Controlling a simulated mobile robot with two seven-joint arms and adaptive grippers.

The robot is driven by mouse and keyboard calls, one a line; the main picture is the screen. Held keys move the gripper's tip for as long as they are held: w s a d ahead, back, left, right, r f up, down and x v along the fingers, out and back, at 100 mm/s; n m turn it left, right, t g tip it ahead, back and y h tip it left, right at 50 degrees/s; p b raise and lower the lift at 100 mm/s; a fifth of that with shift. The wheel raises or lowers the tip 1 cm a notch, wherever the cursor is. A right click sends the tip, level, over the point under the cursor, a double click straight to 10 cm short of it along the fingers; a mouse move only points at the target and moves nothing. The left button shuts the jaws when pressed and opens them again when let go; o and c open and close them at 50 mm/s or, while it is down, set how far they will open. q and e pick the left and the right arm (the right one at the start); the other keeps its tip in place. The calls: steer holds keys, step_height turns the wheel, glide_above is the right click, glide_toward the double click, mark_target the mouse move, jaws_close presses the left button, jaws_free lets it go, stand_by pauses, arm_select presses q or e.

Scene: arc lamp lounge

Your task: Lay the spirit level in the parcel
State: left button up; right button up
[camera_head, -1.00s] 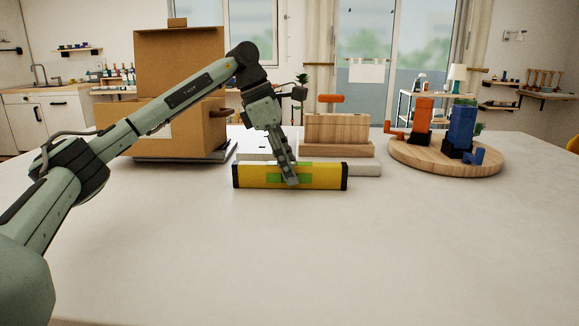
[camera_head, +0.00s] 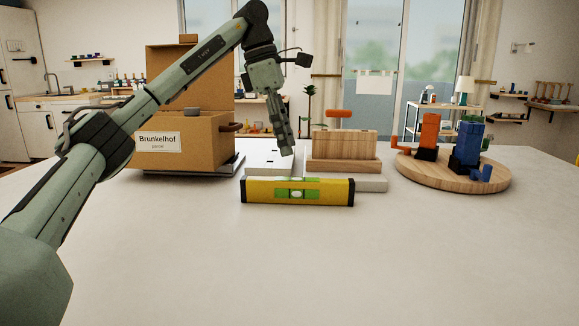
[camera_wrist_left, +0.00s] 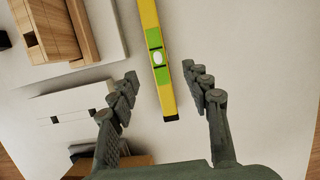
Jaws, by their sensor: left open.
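The yellow spirit level (camera_head: 265,190), with black ends and a green-framed vial, lies on the white table in front of a pale slab. The parcel (camera_head: 205,140) is an open cardboard box labelled "Brunkelhof parcel" at the back left, its lid raised. My left gripper (camera_head: 287,150) is above and behind the level, apart from it. In the left wrist view, my left gripper (camera_wrist_left: 168,90) is open, with the level (camera_wrist_left: 155,60) showing beyond and between its fingers. Something grey shows above the box's rim; the box's inside is hidden. My right gripper is not in view.
A wooden block with an orange handle (camera_head: 338,114) stands behind the level. A round wooden board (camera_head: 430,177) with orange and blue items is at the right. The front of the table is clear.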

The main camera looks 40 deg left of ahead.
mark_target(297, 179)
arm_select(q)
steer(key=d+y, duration=0.1)
steer(key=w+d+f+g, duration=0.1)
steer(key=shift+d+f+y, duration=0.3)
steer(key=shift+d+y, duration=0.1)
steer(key=shift+a+f+y, duration=0.1)
steer(key=shift+f+y, duration=0.15)
steer(key=shift+y, duration=0.15)
steer(key=f, duration=0.8)
steer(key=shift+w+a+f, duration=0.2)
steer(key=shift+w+a, duration=0.05)
steer(key=shift+a, duration=0.1)
jaws_close()
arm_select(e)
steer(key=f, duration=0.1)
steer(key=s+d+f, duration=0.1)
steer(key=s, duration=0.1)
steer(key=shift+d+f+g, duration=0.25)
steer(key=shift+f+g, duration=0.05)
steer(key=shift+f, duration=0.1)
